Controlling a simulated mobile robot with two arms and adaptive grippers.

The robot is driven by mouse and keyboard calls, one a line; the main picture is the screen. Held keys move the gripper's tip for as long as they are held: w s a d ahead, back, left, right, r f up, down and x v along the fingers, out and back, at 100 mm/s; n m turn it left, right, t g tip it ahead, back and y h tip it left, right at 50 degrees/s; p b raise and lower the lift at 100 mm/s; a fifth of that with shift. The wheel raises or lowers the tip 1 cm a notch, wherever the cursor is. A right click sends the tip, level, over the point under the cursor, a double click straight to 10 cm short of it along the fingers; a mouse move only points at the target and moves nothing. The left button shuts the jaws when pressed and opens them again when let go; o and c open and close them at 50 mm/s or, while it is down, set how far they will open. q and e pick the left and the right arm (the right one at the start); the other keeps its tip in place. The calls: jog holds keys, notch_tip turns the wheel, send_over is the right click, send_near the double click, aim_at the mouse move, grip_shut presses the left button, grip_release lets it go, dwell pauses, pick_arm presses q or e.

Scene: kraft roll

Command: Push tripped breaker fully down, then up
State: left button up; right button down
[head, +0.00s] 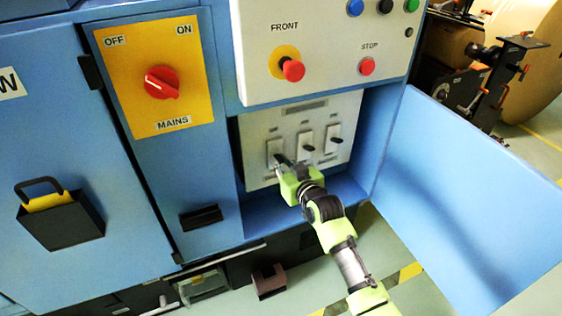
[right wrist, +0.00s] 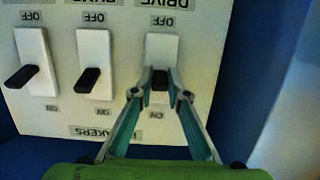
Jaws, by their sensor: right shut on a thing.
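A white breaker panel (head: 258,126) sits in the open recess of the blue cabinet. It carries three breakers with black levers. My right gripper (head: 282,166) is at the leftmost breaker (head: 274,149) in the head view. In the right wrist view, which is upside down, this breaker (right wrist: 163,47) is the rightmost, under the DRIVE label. My right gripper (right wrist: 160,76) is shut on its black lever (right wrist: 160,82), a fingertip on either side. The middle lever (right wrist: 88,80) and the far lever (right wrist: 21,77) stand free, towards their ON labels. My left gripper is not in view.
The recess's blue door (head: 470,190) stands open at the right. Above the panel are a red FRONT knob (head: 293,70) and a red STOP button (head: 367,66). A red MAINS switch (head: 161,82) is at the left. A black box (head: 62,222) hangs on the left cabinet door.

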jog(key=c, duration=2)
grip_release()
jog(key=shift+o, duration=0.2)
jog(key=v, duration=1.2)
